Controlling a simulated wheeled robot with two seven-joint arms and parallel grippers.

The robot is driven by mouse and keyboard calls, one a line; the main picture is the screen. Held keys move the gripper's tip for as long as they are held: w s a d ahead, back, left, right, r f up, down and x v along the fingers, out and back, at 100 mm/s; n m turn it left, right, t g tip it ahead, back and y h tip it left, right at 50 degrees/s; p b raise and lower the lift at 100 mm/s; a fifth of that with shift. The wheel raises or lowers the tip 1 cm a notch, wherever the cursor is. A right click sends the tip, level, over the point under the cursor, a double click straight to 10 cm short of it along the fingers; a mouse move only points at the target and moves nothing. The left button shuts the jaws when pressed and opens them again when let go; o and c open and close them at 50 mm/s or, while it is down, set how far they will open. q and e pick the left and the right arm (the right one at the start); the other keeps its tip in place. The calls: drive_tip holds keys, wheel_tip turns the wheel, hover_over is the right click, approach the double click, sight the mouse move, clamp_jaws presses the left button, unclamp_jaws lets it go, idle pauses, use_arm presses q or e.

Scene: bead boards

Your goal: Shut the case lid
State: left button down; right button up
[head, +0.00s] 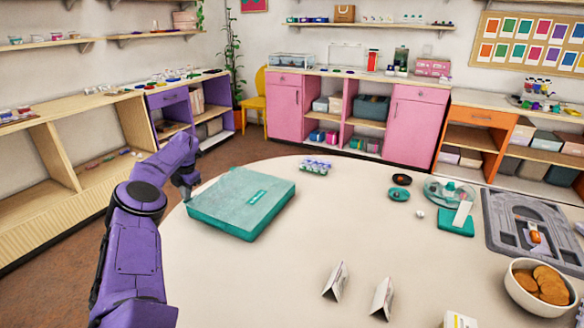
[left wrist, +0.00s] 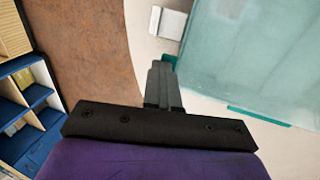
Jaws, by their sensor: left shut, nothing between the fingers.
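In the left wrist view the fingers (left wrist: 163,82) are together and empty, close beside the case's pale top (left wrist: 245,50). Darker teal pieces show along the case's edge there. My right gripper is in neither view.

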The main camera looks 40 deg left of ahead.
use_arm(q)
drive_tip(key=shift+s+d+f, duration=0.1)
drive_tip(key=shift+s+f, duration=0.1)
drive_tip(key=shift+f, duration=0.15)
idle(0.3)
drive_tip(key=shift+w+r, duration=0.1)
drive_tip(key=shift+r, duration=0.45)
drive_tip(key=p+v, duration=0.1)
drive_tip(key=v, duration=0.8)
drive_tip(key=shift+r, duration=0.45)
drive_tip(key=shift+w+d, duration=0.15)
